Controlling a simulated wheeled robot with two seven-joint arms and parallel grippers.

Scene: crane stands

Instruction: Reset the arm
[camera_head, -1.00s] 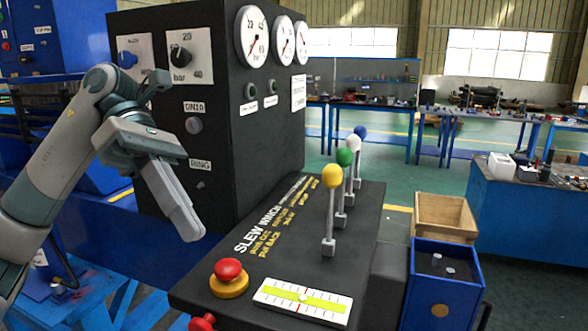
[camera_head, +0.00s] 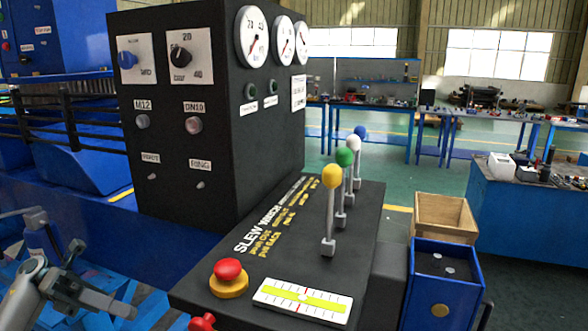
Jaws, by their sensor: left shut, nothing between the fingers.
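My left gripper (camera_head: 92,298) is at the lower left corner of the head view, low and to the left of the black control console (camera_head: 215,278). It is shut and empty, and it touches nothing that I can see. Part of my left arm is cut off by the picture edge. My right arm and gripper are not in view.
The console carries levers with yellow (camera_head: 331,176), green, white and blue knobs, a red mushroom button (camera_head: 228,270) and a level gauge (camera_head: 302,300). A black cabinet (camera_head: 245,150) with dials stands behind. A wooden box (camera_head: 445,236) and blue bin (camera_head: 425,290) stand right.

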